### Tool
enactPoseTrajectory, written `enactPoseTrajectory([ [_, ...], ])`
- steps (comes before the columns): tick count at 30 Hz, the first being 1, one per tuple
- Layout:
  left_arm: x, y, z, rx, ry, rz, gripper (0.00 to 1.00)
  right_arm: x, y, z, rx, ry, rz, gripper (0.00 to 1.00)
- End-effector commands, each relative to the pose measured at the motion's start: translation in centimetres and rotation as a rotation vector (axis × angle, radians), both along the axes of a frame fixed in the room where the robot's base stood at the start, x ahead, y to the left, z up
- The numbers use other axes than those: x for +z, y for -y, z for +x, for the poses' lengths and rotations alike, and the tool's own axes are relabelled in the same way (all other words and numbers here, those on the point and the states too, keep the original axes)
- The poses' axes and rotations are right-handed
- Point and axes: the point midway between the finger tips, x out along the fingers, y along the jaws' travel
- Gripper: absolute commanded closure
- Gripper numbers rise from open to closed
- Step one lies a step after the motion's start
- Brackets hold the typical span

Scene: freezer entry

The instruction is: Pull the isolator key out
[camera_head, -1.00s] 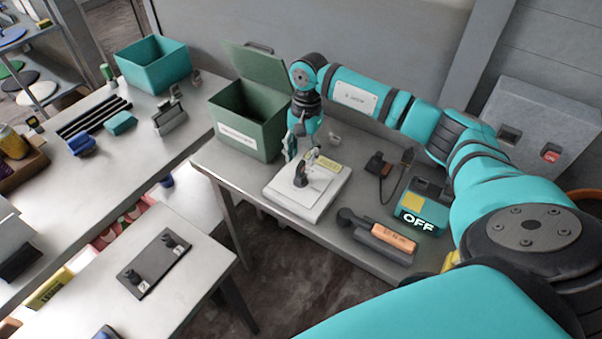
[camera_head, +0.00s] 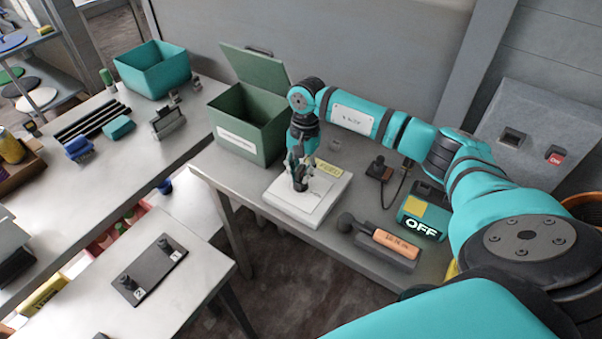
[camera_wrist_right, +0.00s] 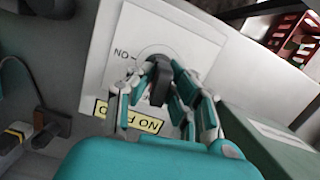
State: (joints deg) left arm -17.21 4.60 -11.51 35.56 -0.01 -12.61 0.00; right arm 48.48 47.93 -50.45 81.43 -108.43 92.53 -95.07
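The dark isolator key (camera_wrist_right: 159,84) stands on a white isolator box (camera_head: 330,200) on the grey table. In the right wrist view, its face (camera_wrist_right: 192,32) has "ON" lettering beside the key and a yellow label. My right gripper (camera_head: 299,180) is down at the key, reaching from above. In the right wrist view its fingers (camera_wrist_right: 161,68) stand on either side of the key, tips close to it. Whether they press on it is unclear. In the head view the gripper largely hides the key. My left gripper is not in view.
A green open-lidded bin (camera_head: 245,130) stands just left of the isolator box. A plate with two dark knobs (camera_head: 148,269) lies on the front-left table.

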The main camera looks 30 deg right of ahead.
Motion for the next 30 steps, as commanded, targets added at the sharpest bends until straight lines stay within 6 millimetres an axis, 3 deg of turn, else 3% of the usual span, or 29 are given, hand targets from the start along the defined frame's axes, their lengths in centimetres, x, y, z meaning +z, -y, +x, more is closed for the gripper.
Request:
enactPoseTrajectory([
  [3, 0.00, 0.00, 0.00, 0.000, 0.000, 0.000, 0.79, 0.01, 0.01, 0.01, 0.000, 0.000, 0.000, 1.00],
  [30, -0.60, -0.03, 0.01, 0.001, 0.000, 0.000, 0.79, 0.02, -0.01, 0.01, -0.128, 0.000, 0.000, 1.00],
])
